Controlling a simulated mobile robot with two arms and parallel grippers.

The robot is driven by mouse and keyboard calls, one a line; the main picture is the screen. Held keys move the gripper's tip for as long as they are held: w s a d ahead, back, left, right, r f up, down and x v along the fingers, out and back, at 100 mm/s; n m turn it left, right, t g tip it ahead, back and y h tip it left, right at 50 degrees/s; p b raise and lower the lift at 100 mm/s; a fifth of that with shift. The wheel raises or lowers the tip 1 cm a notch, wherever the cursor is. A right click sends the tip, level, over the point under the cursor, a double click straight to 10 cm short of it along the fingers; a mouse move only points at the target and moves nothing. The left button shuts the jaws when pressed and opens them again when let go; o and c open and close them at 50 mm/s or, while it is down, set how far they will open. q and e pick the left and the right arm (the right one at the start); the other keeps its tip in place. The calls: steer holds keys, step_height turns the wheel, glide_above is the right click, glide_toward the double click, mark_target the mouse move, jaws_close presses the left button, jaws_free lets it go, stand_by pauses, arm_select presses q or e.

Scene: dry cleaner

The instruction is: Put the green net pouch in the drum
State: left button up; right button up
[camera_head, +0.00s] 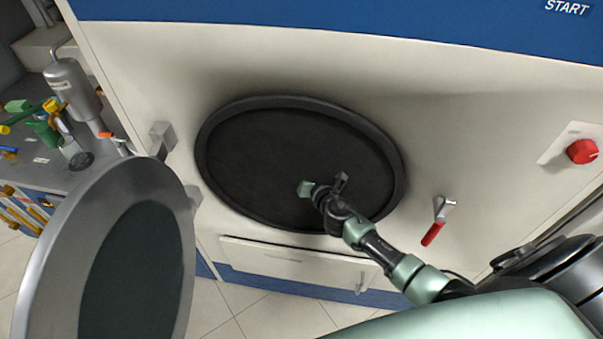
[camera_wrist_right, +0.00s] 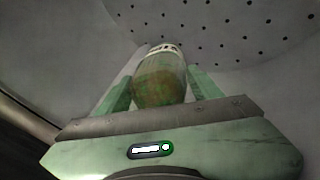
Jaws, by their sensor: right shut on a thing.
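The drum shows in the head view as a wide round opening with a dark rim (camera_head: 203,150) and a dark inside. In the right wrist view its grey back wall (camera_wrist_right: 225,45) has rows of small holes. My right gripper (camera_head: 323,186) reaches into the opening, near its lower right part. In the right wrist view the green net pouch (camera_wrist_right: 160,80), brownish-green with a pale top, stands between the two green fingers, which are shut on it. The pouch cannot be made out in the head view. My left gripper is not in view.
The round door (camera_head: 45,240) hangs open at the left. A red-handled latch (camera_head: 433,233) sticks out right of the opening, and a red knob (camera_head: 581,151) sits farther right. A counter with bottles and tools (camera_head: 70,85) stands at the far left.

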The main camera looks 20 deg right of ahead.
steer(key=shift+w+d, duration=0.4)
steer(key=shift+w, duration=0.15)
steer(key=o, duration=1.8)
steer(key=shift+s, duration=0.15)
steer(key=shift+s, duration=0.25)
steer(key=v, duration=0.7)
steer(key=shift+s+r, duration=0.1)
steer(key=shift+r, duration=0.05)
